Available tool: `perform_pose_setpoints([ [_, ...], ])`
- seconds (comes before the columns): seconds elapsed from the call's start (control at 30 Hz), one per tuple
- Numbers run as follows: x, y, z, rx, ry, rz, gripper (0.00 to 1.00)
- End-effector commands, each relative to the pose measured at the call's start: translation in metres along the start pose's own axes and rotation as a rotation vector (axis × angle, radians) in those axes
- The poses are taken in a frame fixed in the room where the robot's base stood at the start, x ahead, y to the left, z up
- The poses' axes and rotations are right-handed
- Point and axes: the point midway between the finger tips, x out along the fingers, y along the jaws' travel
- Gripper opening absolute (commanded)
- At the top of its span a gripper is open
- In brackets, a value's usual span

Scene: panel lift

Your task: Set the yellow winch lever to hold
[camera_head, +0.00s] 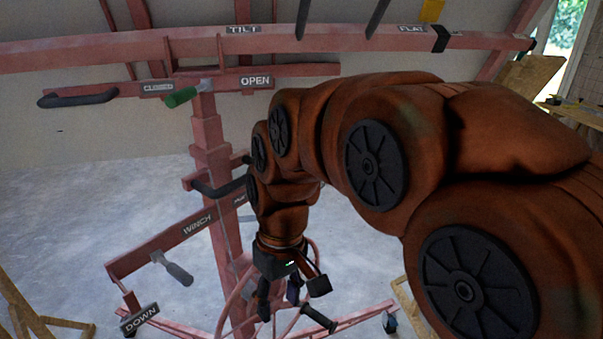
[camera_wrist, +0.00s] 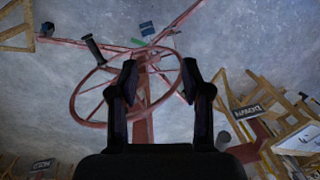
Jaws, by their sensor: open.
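In the head view a red arm lettered WINCH (camera_head: 197,224) reaches left from the mast, with a DOWN plate (camera_head: 139,318) below its left end. A lever with a grey grip (camera_head: 174,269) hangs below this arm, tilted down to the right. It looks grey; I see no lever there that is clearly yellow. No hold mark is readable. My gripper (camera_head: 292,296) is open and empty, right of this lever and apart from it, in front of the red handwheel (camera_head: 225,313). In the wrist view the open fingers (camera_wrist: 160,78) frame part of the handwheel (camera_wrist: 76,100).
A black crank handle (camera_head: 319,319) sticks out from the wheel near my gripper. The mast (camera_head: 211,150) stands behind my arm. Above are a green-grip lever (camera_head: 181,97) and the TILT beam (camera_head: 290,41). Wooden trestles (camera_head: 30,315) stand at left. Floor between them is clear.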

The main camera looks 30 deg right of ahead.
Motion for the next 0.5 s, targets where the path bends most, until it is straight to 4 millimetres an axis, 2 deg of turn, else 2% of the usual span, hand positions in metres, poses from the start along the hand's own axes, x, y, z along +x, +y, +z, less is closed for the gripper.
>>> perform_pose_setpoints([
  [0.03,-0.011,0.008,-0.02,-0.008,0.025,-0.013,0.49],
  [0.2,-0.045,0.037,-0.075,-0.049,0.099,-0.05,0.49],
  [0.37,-0.074,0.077,-0.121,-0.084,0.176,-0.072,0.49],
  [0.5,-0.1,0.12,-0.154,-0.111,0.25,-0.074,0.49],
])
